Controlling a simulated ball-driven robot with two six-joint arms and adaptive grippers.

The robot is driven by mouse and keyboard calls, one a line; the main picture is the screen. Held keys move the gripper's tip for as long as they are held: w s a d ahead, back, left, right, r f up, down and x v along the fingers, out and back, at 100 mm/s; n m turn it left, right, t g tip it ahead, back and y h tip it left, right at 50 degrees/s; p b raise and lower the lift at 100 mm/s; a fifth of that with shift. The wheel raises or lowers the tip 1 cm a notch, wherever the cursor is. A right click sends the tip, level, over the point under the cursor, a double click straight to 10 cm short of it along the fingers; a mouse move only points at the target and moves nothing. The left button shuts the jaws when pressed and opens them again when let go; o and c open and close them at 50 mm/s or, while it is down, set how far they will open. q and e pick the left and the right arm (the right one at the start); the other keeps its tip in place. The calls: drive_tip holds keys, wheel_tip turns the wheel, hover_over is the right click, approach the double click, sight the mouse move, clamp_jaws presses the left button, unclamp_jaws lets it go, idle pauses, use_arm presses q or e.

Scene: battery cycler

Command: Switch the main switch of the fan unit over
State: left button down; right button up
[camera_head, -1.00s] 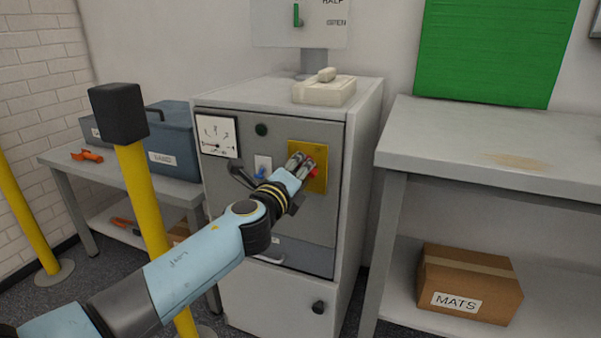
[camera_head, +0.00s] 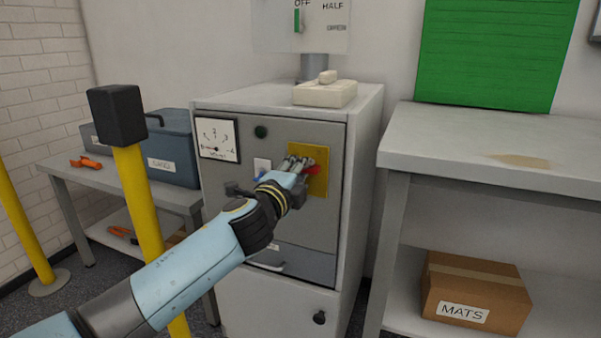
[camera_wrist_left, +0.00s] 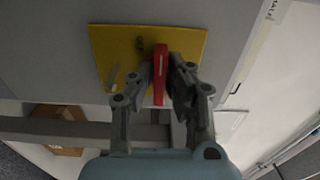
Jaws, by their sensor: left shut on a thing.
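The fan unit is a grey cabinet (camera_head: 296,227) in the middle of the head view. On its front is a yellow plate (camera_head: 318,182) with a red switch handle (camera_head: 313,170). In the left wrist view the red handle (camera_wrist_left: 160,72) stands out from the yellow plate (camera_wrist_left: 190,38), between the two fingers. My left gripper (camera_head: 302,164) is shut on the handle; its arm comes in from the lower left and hides part of the panel. My right gripper is in neither view.
A dial gauge (camera_head: 218,139), a dark round knob (camera_head: 261,132) and a white switch plate (camera_head: 262,165) share the panel. A yellow post (camera_head: 138,190) stands left of the cabinet. A grey table (camera_head: 480,140) stands at right, with a cardboard box (camera_head: 477,294) below.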

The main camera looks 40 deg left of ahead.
use_arm(q)
drive_tip(key=shift+f, duration=0.1)
drive_tip(key=c, duration=1.3)
unclamp_jaws()
drive_tip(key=shift+c, duration=0.2)
